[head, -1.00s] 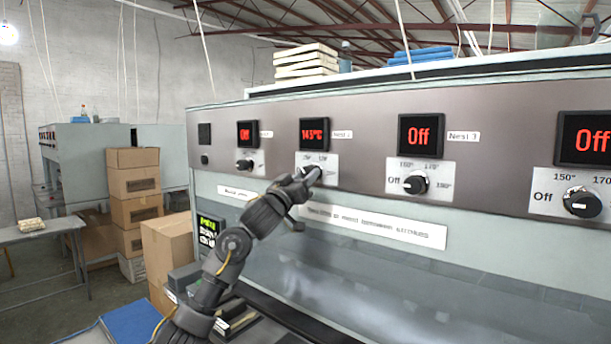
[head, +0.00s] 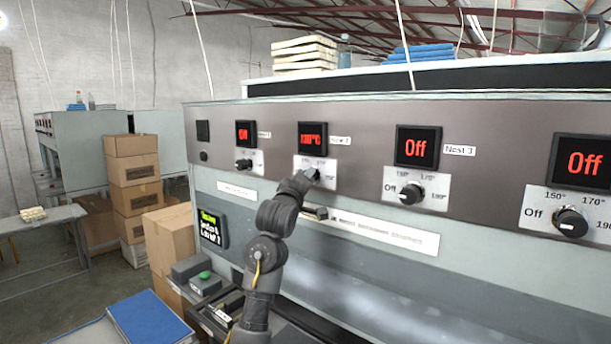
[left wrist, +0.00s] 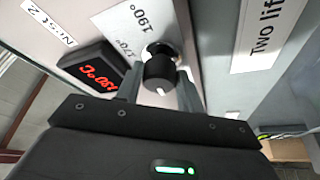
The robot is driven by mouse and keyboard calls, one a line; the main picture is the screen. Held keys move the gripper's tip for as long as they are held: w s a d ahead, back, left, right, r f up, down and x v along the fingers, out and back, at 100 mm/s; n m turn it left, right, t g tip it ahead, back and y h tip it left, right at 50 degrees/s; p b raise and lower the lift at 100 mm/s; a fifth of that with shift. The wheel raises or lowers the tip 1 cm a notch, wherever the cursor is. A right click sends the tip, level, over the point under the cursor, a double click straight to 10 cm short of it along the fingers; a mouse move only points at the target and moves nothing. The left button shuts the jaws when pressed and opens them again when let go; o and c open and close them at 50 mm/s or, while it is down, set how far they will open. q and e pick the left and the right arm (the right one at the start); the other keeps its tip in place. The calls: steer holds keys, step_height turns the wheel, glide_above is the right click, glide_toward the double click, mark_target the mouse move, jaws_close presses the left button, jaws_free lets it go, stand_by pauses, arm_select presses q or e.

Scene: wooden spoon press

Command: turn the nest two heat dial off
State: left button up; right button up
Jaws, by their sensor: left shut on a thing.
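The nest two heat dial is a black round knob with a white mark. It shows in the left wrist view (left wrist: 158,73), on a pale plate printed with 170° and 190°. My left gripper (head: 312,175) is shut on this dial, one finger on each side, and hides most of it in the head view. My right gripper is not in view.
The nest three dial (head: 411,191) and a further dial (head: 570,222) sit to the right, both displays reading Off. The nest one dial (head: 243,165) is close on the left. Cardboard boxes (head: 134,172) are stacked behind.

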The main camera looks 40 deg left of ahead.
arm_select(q)
steer(key=shift+n, duration=0.5)
steer(key=o, duration=1)
steer(key=b+v, duration=0.3)
steer(key=v, duration=0.7)
steer(key=shift+s+d, duration=0.25)
steer(key=shift+s, duration=0.1)
steer(key=shift+g, duration=0.3)
